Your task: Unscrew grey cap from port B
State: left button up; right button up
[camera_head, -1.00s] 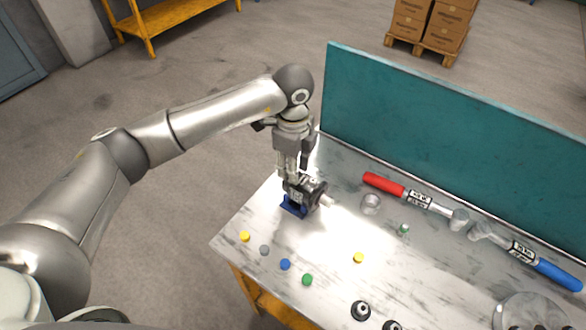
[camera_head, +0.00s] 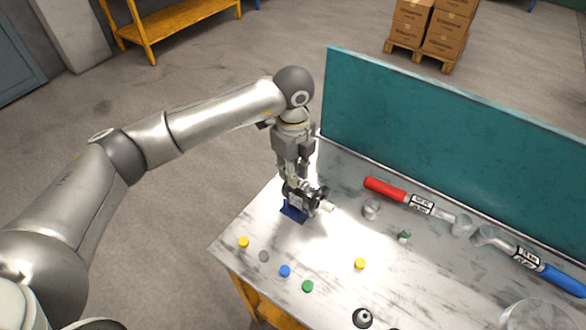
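The hydraulic motor (camera_head: 312,196) sits in a blue holder (camera_head: 293,211) near the back left corner of the table. It is dark with a pale shaft pointing right. My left gripper (camera_head: 293,180) points down right at the top of the motor, its fingers overlapping the motor's upper left part. The fingers are too small to tell whether they are open or shut. Port B and any cap on it are hidden or too small to make out. A loose grey cap (camera_head: 264,256) lies on the table front left of the motor. My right gripper is not in view.
Loose caps lie in front: yellow (camera_head: 244,242), blue (camera_head: 285,271), green (camera_head: 307,286) and yellow (camera_head: 360,263). Red-handled (camera_head: 385,188) and blue-handled (camera_head: 563,279) tools lie along the teal panel (camera_head: 450,140).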

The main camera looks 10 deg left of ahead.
pick_arm(q)
grip_shut()
jog(key=n+p, duration=0.1)
jog(key=n, duration=0.1)
jog(key=shift+r+n, duration=0.15)
jog(key=shift+n, duration=0.15)
jog(key=n+p, duration=0.1)
jog(key=n, duration=0.2)
